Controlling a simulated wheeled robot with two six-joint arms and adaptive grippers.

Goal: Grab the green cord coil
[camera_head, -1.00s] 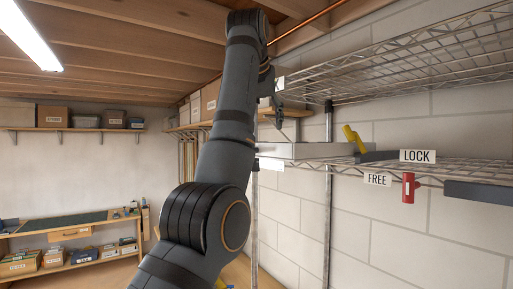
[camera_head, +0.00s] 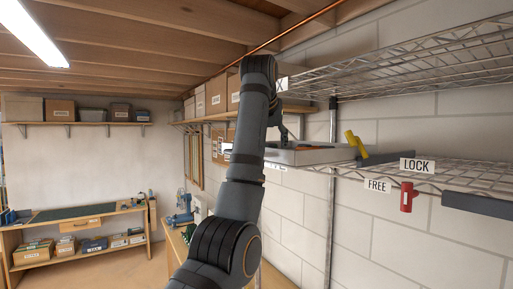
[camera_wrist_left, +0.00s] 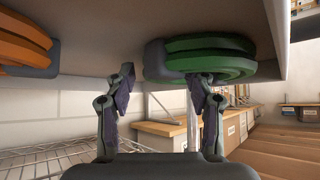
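The green cord coil (camera_wrist_left: 210,58) shows at the top of the left wrist view, in a dark holder on a pale tray surface. That view appears upside down. My left gripper (camera_wrist_left: 165,85) has its two fingers spread with nothing between them. The finger on the picture's right overlaps the coil's edge; I cannot tell whether it touches. In the head view my left gripper (camera_head: 284,132) is partly hidden behind my arm, at the grey tray (camera_head: 310,155) on the wire shelf. The green coil is not visible there. My right gripper is in neither view.
An orange coil (camera_wrist_left: 22,45) lies beside the green one. Near the tray are a yellow handle (camera_head: 352,139), a red tag-like piece (camera_head: 407,197) and LOCK (camera_head: 417,165) and FREE (camera_head: 377,185) labels. An upper wire shelf (camera_head: 400,65) hangs above.

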